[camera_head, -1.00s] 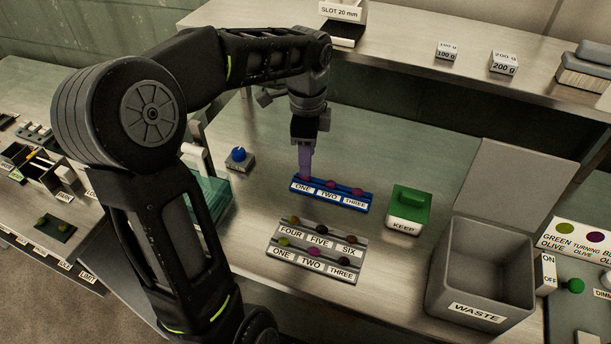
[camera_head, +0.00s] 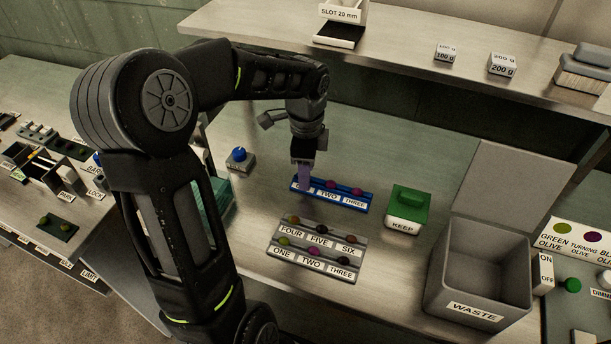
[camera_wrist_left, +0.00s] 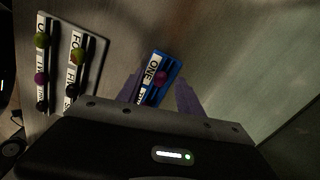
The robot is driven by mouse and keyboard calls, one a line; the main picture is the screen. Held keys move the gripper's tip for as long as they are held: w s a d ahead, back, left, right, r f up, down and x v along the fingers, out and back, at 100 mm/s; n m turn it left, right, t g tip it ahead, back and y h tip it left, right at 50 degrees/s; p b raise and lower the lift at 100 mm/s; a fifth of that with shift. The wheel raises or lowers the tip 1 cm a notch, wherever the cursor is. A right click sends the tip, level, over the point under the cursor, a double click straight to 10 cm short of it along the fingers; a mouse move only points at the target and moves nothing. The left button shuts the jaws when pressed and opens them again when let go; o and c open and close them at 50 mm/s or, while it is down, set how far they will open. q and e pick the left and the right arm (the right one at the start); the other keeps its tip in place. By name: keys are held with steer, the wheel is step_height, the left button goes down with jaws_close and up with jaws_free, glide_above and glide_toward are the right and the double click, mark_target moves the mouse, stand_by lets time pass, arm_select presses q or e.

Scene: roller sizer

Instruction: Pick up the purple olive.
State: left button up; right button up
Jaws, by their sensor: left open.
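The blue rack (camera_head: 362,207), labelled ONE, TWO, THREE, holds reddish-purple olives at TWO (camera_head: 331,184) and THREE (camera_head: 358,191). My left gripper (camera_head: 304,184) points down over its ONE end, covering that place and part of the label. In the left wrist view the open fingers (camera_wrist_left: 160,90) stand on either side of the blue rack (camera_wrist_left: 173,68), with a purple olive (camera_wrist_left: 160,77) beside the ONE label between them. The fingers hold nothing. The grey rack (camera_head: 270,250) in front holds another purple olive (camera_head: 315,252) at its TWO place. My right gripper is not in view.
The grey rack also carries green and dark olives. A KEEP box with a green lid (camera_head: 410,200) stands right of the blue rack, and a grey WASTE bin (camera_head: 480,312) farther right. A blue-knobbed block (camera_head: 239,158) is at left. A shelf (camera_head: 400,65) runs behind.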

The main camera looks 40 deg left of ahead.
arm_select(q)
steer(key=c, duration=0.9)
steer(key=shift+o, duration=0.2)
step_height(320, 180, up, 10)
steer(key=shift+b, duration=0.35)
stand_by(0.4)
